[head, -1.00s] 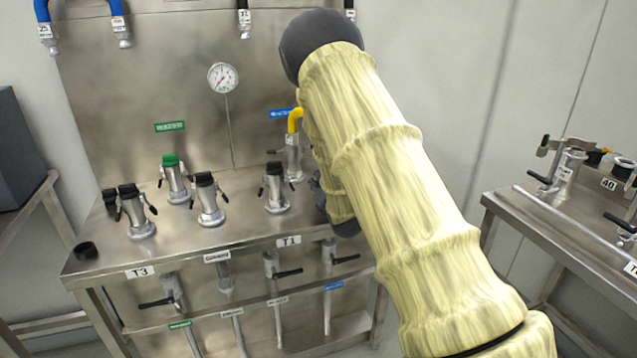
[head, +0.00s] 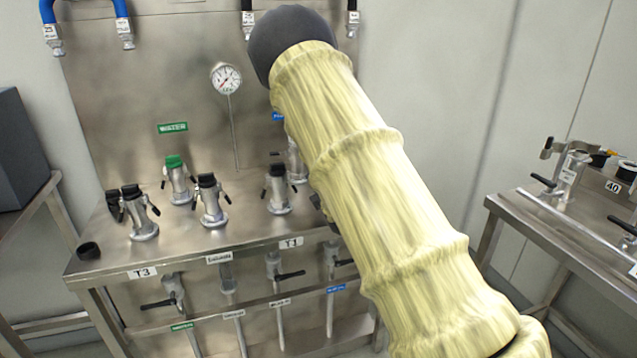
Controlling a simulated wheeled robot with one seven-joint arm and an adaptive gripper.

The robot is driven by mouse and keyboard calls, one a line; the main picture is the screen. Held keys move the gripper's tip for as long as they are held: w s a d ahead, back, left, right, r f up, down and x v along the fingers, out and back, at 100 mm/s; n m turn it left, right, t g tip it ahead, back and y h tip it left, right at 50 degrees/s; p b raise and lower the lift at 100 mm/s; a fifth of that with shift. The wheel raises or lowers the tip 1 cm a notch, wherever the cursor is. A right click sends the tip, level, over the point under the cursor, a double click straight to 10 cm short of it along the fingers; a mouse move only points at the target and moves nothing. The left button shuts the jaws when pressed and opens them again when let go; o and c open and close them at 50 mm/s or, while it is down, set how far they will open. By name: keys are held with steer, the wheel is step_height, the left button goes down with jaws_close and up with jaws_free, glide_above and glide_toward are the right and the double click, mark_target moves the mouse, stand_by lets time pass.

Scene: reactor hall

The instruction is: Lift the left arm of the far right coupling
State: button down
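Several metal couplings with black side arms stand on the steel bench (head: 190,248). The rightmost one fully in view is a black-topped coupling (head: 279,192) at the bench's right, above the T1 label; its black arms hang at its left and right sides. Behind it and further right, another coupling (head: 295,160) is partly covered by my yellow-sleeved arm. I cannot tell which of the two is the far right coupling. My gripper is hidden behind my arm; only a small dark part shows at the sleeve's left edge, and I cannot tell what it is.
A green-topped coupling (head: 177,180), a middle coupling (head: 211,200) and a T3-side coupling (head: 139,215) stand to the left. A black ring (head: 88,250) lies at the bench's left edge. A gauge (head: 226,78) is on the back panel. A second bench (head: 560,235) stands right.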

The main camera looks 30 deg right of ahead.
steer(key=r+m, duration=0.1)
steer(key=m, duration=0.2)
steer(key=shift+a+r+m, duration=0.25)
steer(key=shift+r+m, duration=0.05)
steer(key=shift+r, duration=0.1)
steer(key=shift+r+m+p, duration=0.2)
steer(key=shift+r+m, duration=0.15)
steer(key=shift+m, duration=0.45)
steer(key=shift+r+m+p, duration=0.15)
steer(key=shift+r+m, duration=0.2)
steer(key=shift+m, duration=0.45)
steer(key=c, duration=1.9)
jaws_free()
steer(key=shift+d, duration=0.1)
steer(key=shift+o, duration=0.2)
steer(key=v, duration=1.2)
